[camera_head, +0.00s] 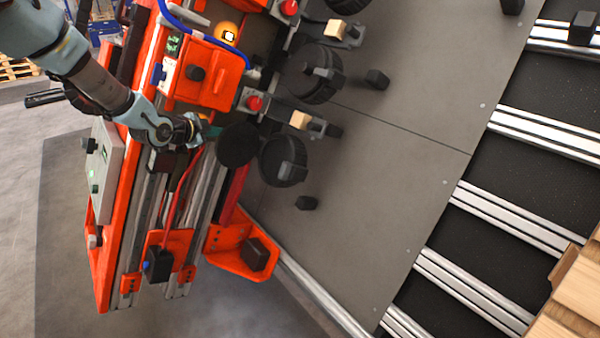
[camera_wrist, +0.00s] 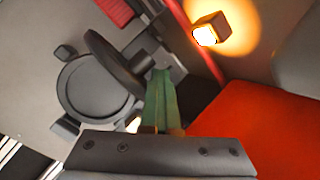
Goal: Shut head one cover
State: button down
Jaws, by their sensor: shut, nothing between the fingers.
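A black round cover (camera_head: 238,145) stands out beside a black round head (camera_head: 283,160) at the lower end of the orange gantry. I cannot tell from any label that this is head one. In the wrist view the cover (camera_wrist: 112,62) is tilted up, nearly edge-on, beside the round face of the head (camera_wrist: 95,92). My gripper (camera_head: 213,132) is just left of the cover in the head view, partly hidden by my wrist. In the wrist view its green fingers (camera_wrist: 162,98) are together and empty, close to the cover's hinge side. Contact with the cover cannot be told.
An orange box (camera_head: 205,72) with a black knob sits just above my gripper. A lit amber lamp (camera_wrist: 206,34) is near the fingers in the wrist view. Another black head (camera_head: 312,75) is higher up. Grey panel (camera_head: 400,150) lies open to the right.

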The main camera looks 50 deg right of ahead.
aim_at(229, 138)
jog(key=shift+s+f+b, duration=0.25)
jog(key=shift+s+b, duration=0.05)
jog(key=shift+s, duration=0.6)
jog(key=shift+s+f+b, duration=0.2)
jog(key=shift+s+b, duration=0.1)
jog(key=shift+s, duration=0.55)
jog(key=shift+s, duration=0.1)
jog(key=shift+s+f+b, duration=0.2)
jog(key=shift+s+b, duration=1.25)
jog(key=shift+s, duration=0.25)
jog(key=shift+a, duration=0.1)
jog(key=shift+s, duration=0.1)
jog(key=shift+s+d+f+b, duration=0.15)
jog(key=shift+s+d+b, duration=0.05)
jog(key=shift+s+b, duration=0.35)
jog(key=shift+s+d+f+b, duration=0.15)
jog(key=shift+s+d+b, duration=0.1)
jog(key=shift+s+b, duration=0.35)
jog(key=shift+s+d+f+b, duration=0.15)
jog(key=shift+s+d+b, duration=0.05)
jog(key=shift+s+b, duration=0.35)
